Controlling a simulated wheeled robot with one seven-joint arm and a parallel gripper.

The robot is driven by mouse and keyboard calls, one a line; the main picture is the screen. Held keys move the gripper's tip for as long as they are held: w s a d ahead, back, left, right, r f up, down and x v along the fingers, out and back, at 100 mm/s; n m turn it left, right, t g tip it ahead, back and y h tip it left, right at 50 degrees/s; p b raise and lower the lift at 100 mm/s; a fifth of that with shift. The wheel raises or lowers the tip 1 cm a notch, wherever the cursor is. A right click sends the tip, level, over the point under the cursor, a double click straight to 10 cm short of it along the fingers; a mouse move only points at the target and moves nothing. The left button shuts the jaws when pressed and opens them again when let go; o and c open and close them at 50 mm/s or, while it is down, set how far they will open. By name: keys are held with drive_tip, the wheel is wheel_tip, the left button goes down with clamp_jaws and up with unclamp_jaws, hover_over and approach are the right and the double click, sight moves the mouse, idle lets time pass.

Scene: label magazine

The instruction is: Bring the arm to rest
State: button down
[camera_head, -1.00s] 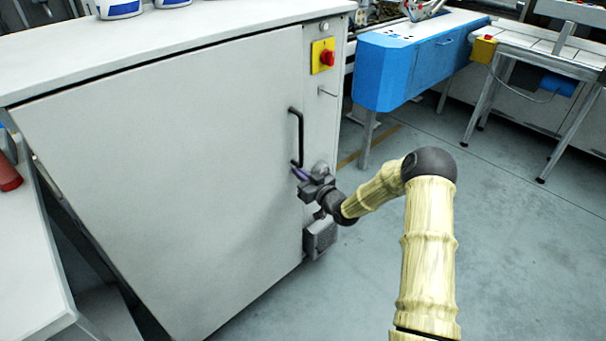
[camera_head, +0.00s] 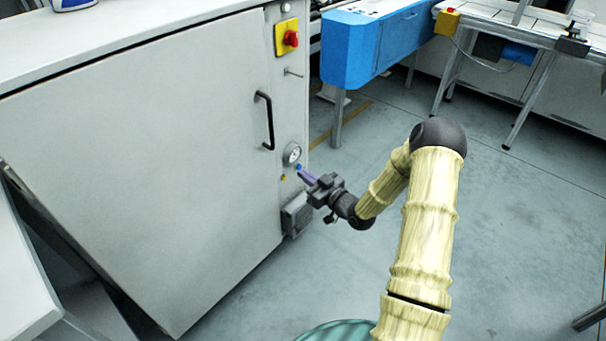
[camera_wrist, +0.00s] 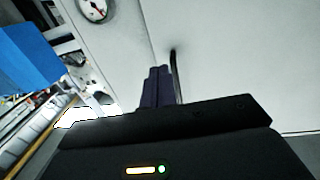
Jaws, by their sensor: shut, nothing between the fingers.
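My gripper (camera_head: 303,174) is at the end of my pale, ringed arm, in front of the right part of the grey-white cabinet (camera_head: 150,150). Its purple fingers are shut with nothing between them. In the head view the fingertips lie just below a round gauge (camera_head: 291,153) and right of the black door handle (camera_head: 265,120). I cannot tell how far they are from the cabinet face. In the wrist view the shut fingers (camera_wrist: 157,85) point toward the pale cabinet, with the dark handle (camera_wrist: 176,75) beside them and the gauge (camera_wrist: 93,9) at the upper left.
A red knob on a yellow plate (camera_head: 282,37) and a grey box (camera_head: 296,213) are on the cabinet. A blue unit (camera_head: 350,50) and a conveyor table (camera_head: 515,40) stand behind. A white table (camera_head: 22,270) is at left.

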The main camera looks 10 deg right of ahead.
drive_tip(key=shift+w+a, duration=0.1)
drive_tip(key=shift+w, duration=0.05)
drive_tip(key=s+r+m+g+h, duration=0.2)
drive_tip(key=s+r+g+h, duration=0.15)
drive_tip(key=s, duration=0.65)
drive_tip(key=s+r+m+g+h, duration=0.25)
drive_tip(key=s+g, duration=0.25)
drive_tip(key=s, duration=0.4)
drive_tip(key=s+r+m+g+h, duration=0.2)
drive_tip(key=s+r+g+h, duration=0.15)
drive_tip(key=s, duration=0.65)
wheel_tip(320, 180, up, 28)
drive_tip(key=p, duration=2.7)
drive_tip(key=shift+w+a+g+p, duration=0.2)
drive_tip(key=shift+w+g+p, duration=0.1)
drive_tip(key=shift+w+p, duration=0.1)
